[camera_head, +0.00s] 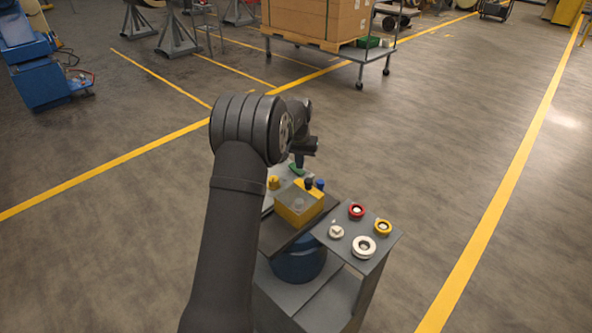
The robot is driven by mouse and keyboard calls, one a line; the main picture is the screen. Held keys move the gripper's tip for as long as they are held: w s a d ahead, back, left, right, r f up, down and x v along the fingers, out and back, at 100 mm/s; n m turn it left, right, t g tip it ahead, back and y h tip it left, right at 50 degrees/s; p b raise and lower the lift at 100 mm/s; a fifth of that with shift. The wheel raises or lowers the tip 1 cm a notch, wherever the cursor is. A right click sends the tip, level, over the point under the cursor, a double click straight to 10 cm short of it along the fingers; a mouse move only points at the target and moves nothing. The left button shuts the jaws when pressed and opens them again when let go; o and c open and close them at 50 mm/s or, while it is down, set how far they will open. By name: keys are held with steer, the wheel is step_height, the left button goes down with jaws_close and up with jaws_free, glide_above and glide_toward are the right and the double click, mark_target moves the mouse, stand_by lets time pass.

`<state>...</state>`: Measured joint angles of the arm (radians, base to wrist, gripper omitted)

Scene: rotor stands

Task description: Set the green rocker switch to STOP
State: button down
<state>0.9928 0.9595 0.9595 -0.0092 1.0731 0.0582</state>
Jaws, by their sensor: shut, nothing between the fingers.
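The green rocker switch (296,171) is a small green patch on a light panel, just below the end of my arm. Which way it is tipped is too small to tell, and no STOP lettering can be read. My gripper (299,159) is dark, points down just above the green switch, and is shut with nothing held. The arm partly hides the panel. Whether the fingertips touch the switch cannot be told.
A yellow box (299,205) with dark and blue knobs stands in front of the switch. A yellow knob (273,183) sits to its left. A grey stand (385,252) at right carries red, yellow and white round parts. A cart with cardboard boxes (318,20) is behind. Floor at right is clear.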

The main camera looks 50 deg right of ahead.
step_height(320, 180, up, 6)
stand_by(0.6)
step_height(320, 180, down, 7)
steer(key=shift+r, duration=0.1)
stand_by(0.7)
steer(key=shift+r, duration=0.1)
steer(key=shift+r, duration=4.25)
step_height(320, 180, up, 10)
steer(key=n+h, duration=0.1)
steer(key=n, duration=0.5)
glide_above(300, 172)
steer(key=s+a, duration=0.1)
steer(key=a, duration=0.4)
steer(key=shift+s+d, duration=0.15)
steer(key=shift+s, duration=0.05)
